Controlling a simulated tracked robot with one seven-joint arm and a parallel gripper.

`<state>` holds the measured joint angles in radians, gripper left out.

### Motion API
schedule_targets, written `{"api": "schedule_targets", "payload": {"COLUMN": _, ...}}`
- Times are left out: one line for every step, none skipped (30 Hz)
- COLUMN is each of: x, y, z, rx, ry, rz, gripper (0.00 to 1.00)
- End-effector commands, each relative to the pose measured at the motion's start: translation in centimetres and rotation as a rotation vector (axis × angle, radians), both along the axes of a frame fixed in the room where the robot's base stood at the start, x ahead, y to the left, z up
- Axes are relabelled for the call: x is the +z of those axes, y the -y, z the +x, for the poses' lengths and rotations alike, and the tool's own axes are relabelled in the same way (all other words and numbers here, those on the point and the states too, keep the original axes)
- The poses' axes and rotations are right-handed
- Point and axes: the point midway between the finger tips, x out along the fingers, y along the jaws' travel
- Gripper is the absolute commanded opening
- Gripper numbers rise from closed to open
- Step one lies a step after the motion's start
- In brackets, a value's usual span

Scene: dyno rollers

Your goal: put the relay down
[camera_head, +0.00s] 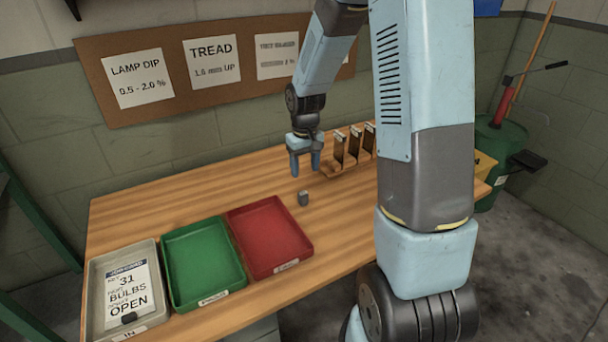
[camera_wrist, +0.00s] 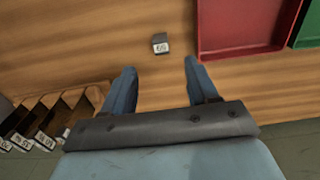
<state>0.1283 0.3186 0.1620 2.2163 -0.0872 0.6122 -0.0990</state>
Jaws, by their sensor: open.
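A small dark grey block, which looks like the relay (camera_head: 303,198), stands on the bare wooden table (camera_head: 170,212), just right of the red tray. In the wrist view the relay (camera_wrist: 160,43) shows a pale label and lies beyond my fingertips, apart from both. My gripper (camera_head: 304,168) points down above the table, behind the relay in the head view. In the wrist view my gripper (camera_wrist: 159,70) is open, with nothing between its fingers.
A red tray (camera_head: 291,263), a green tray (camera_head: 219,295) and a grey tray (camera_head: 95,290) line the table's front left. The grey tray holds a paper sheet and a small dark piece (camera_head: 129,318). A wooden rack (camera_head: 338,170) with upright slots stands right of my gripper.

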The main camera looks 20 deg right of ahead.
Motion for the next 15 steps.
{"api": "schedule_targets", "payload": {"x": 0.3, "y": 0.0, "z": 0.0, "rx": 0.0, "ry": 0.002, "rz": 0.0, "gripper": 0.59}}
{"api": "schedule_targets", "payload": {"x": 0.5, "y": 0.0, "z": 0.0, "rx": -0.001, "ry": 0.003, "rz": 0.0, "gripper": 0.59}}
{"api": "schedule_targets", "payload": {"x": 0.9, "y": 0.0, "z": -0.1, "rx": -0.002, "ry": 0.007, "rz": -0.002, "gripper": 0.59}}
{"api": "schedule_targets", "payload": {"x": 1.2, "y": 0.0, "z": -0.2, "rx": -0.003, "ry": 0.011, "rz": -0.003, "gripper": 0.59}}
{"api": "schedule_targets", "payload": {"x": 1.6, "y": 0.0, "z": -0.3, "rx": -0.004, "ry": 0.016, "rz": -0.004, "gripper": 0.59}}
{"api": "schedule_targets", "payload": {"x": 2.3, "y": 0.1, "z": -0.6, "rx": -0.007, "ry": 0.024, "rz": -0.007, "gripper": 0.59}}
{"api": "schedule_targets", "payload": {"x": 3.0, "y": 0.1, "z": -0.8, "rx": -0.01, "ry": 0.031, "rz": -0.009, "gripper": 0.59}}
{"api": "schedule_targets", "payload": {"x": 3.6, "y": 0.1, "z": -1.0, "rx": -0.012, "ry": 0.039, "rz": -0.012, "gripper": 0.59}}
{"api": "schedule_targets", "payload": {"x": 4.6, "y": 0.2, "z": -1.4, "rx": -0.017, "ry": 0.052, "rz": -0.014, "gripper": 0.59}}
{"api": "schedule_targets", "payload": {"x": 5.4, "y": 0.2, "z": -1.7, "rx": -0.021, "ry": 0.063, "rz": -0.017, "gripper": 0.59}}
{"api": "schedule_targets", "payload": {"x": 6.1, "y": 0.3, "z": -2.1, "rx": -0.025, "ry": 0.071, "rz": -0.02, "gripper": 0.59}}
{"api": "schedule_targets", "payload": {"x": 7.1, "y": 0.3, "z": -2.6, "rx": -0.03, "ry": 0.084, "rz": -0.022, "gripper": 0.59}}
{"api": "schedule_targets", "payload": {"x": 7.9, "y": 0.4, "z": -2.9, "rx": -0.034, "ry": 0.093, "rz": -0.024, "gripper": 0.59}}
{"api": "schedule_targets", "payload": {"x": 8.6, "y": 0.4, "z": -3.3, "rx": -0.038, "ry": 0.103, "rz": -0.026, "gripper": 0.59}}
{"api": "schedule_targets", "payload": {"x": 9.5, "y": 0.4, "z": -3.9, "rx": -0.043, "ry": 0.117, "rz": -0.028, "gripper": 0.59}}
